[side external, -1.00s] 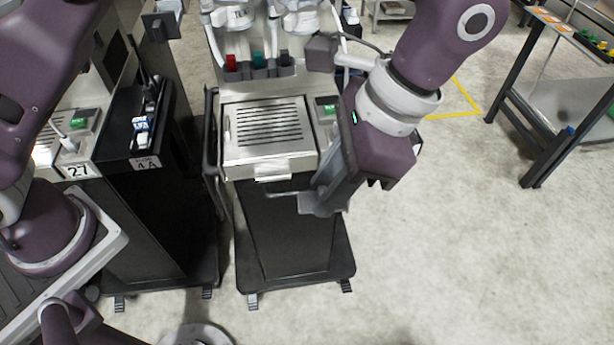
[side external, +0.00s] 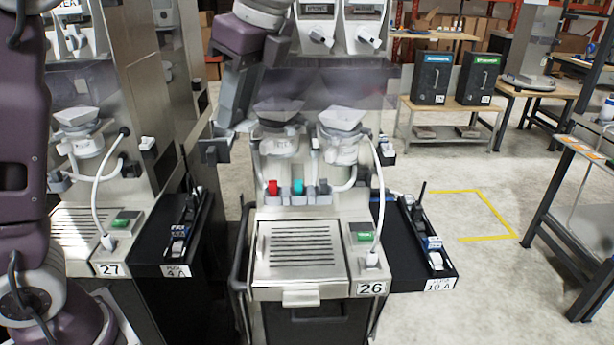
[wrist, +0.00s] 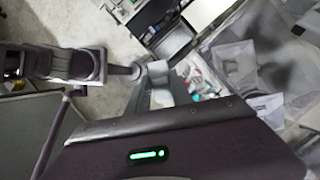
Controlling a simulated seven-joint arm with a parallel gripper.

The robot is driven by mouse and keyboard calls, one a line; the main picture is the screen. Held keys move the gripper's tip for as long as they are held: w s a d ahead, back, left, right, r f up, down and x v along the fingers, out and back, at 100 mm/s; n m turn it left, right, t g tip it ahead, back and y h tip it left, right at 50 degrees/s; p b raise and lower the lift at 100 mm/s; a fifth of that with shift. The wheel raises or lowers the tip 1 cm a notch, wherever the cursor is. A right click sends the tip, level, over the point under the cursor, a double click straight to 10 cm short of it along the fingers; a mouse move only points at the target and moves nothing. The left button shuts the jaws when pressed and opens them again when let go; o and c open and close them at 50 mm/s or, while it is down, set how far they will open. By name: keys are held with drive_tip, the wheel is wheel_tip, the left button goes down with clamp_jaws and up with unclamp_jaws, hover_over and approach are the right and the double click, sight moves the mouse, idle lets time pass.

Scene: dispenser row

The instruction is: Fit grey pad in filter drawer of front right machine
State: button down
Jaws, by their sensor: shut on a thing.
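My gripper (side external: 214,148) is high at the left of the machine numbered 26 (side external: 301,245), in front of its metal side. It is shut on a small grey piece, which looks like the grey pad; its outline merges with the grey fingers. In the wrist view the grey fingers (wrist: 158,85) reach away from my purple gripper body, and the pad is hard to tell apart. Machine 26 has a slotted metal top (side external: 302,245) and a front with a pale handle (side external: 300,298). I cannot tell whether this front is the filter drawer. My gripper is well above and left of it.
Machine 27 (side external: 88,240) stands to the left, with a black side tray (side external: 180,240) between the machines. Another black tray (side external: 425,255) is right of machine 26. White hoppers (side external: 341,118) and a hose (side external: 376,200) sit above.

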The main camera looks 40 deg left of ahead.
sight(218, 144)
drive_tip(key=a+m, duration=0.1)
drive_tip(key=a+r+m+t, duration=0.1)
drive_tip(key=a, duration=0.1)
drive_tip(key=s+a+m, duration=0.1)
drive_tip(key=shift+s+a+r, duration=0.1)
drive_tip(key=shift+a+r, duration=0.1)
drive_tip(key=shift+a, duration=0.05)
drive_tip(key=a+m+t, duration=0.1)
drive_tip(key=m, duration=0.2)
drive_tip(key=w+a+f+m+t, duration=0.1)
drive_tip(key=m, duration=0.2)
drive_tip(key=a+m+t+h, duration=0.1)
drive_tip(key=m, duration=0.2)
drive_tip(key=shift+w+a+f, duration=0.1)
drive_tip(key=shift+w+f, duration=0.3)
drive_tip(key=shift+f, duration=2.3)
drive_tip(key=shift+f, duration=0.45)
